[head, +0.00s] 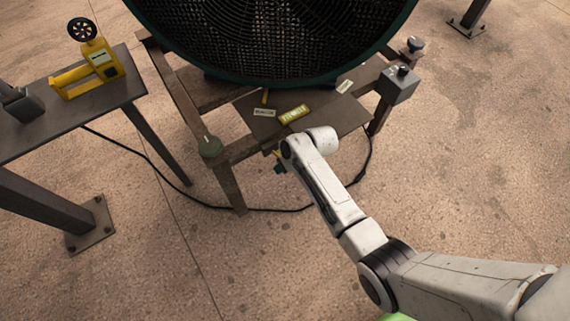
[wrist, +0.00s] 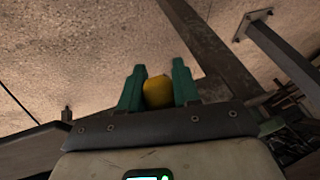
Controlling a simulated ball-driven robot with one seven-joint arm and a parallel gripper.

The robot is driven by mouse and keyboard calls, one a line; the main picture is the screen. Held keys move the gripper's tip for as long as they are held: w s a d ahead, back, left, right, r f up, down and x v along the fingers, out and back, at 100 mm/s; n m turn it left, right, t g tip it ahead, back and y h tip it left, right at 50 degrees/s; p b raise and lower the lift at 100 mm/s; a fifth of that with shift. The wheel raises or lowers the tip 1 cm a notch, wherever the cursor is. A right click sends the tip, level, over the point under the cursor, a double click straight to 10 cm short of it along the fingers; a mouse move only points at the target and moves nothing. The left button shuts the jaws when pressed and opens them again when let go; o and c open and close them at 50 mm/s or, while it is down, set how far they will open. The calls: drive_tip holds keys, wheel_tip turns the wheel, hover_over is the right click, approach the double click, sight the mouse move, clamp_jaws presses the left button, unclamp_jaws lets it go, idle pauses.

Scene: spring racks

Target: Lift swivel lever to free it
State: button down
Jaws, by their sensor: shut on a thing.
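In the wrist view, my gripper (wrist: 158,80) has its two green fingers on either side of a rounded yellow end, which I take to be the swivel lever (wrist: 158,93). The gripper is shut on it. The rest of the lever is hidden in that view. In the head view, my gripper (head: 280,168) is at the front edge of the rack's dark plate, mostly hidden behind my white wrist. Only a little yellow shows beside it, and the lever's pivot cannot be made out.
A large round fan (head: 275,35) sits on the metal rack (head: 228,185). A grey box (head: 398,84) is on the rack's right side. A side table (head: 60,118) at left carries a yellow device (head: 102,60). A black cable (head: 290,210) runs along the floor.

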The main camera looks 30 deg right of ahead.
drive_tip(key=shift+w+r, duration=0.3)
drive_tip(key=shift+r, duration=0.05)
drive_tip(key=c, duration=1.2)
unclamp_jaws()
drive_tip(key=o, duration=0.4)
drive_tip(key=shift+s+f, duration=0.15)
drive_tip(key=p+v, duration=0.2)
drive_tip(key=v, duration=0.8)
drive_tip(key=shift+s+r, duration=0.25)
drive_tip(key=shift+r, duration=0.1)
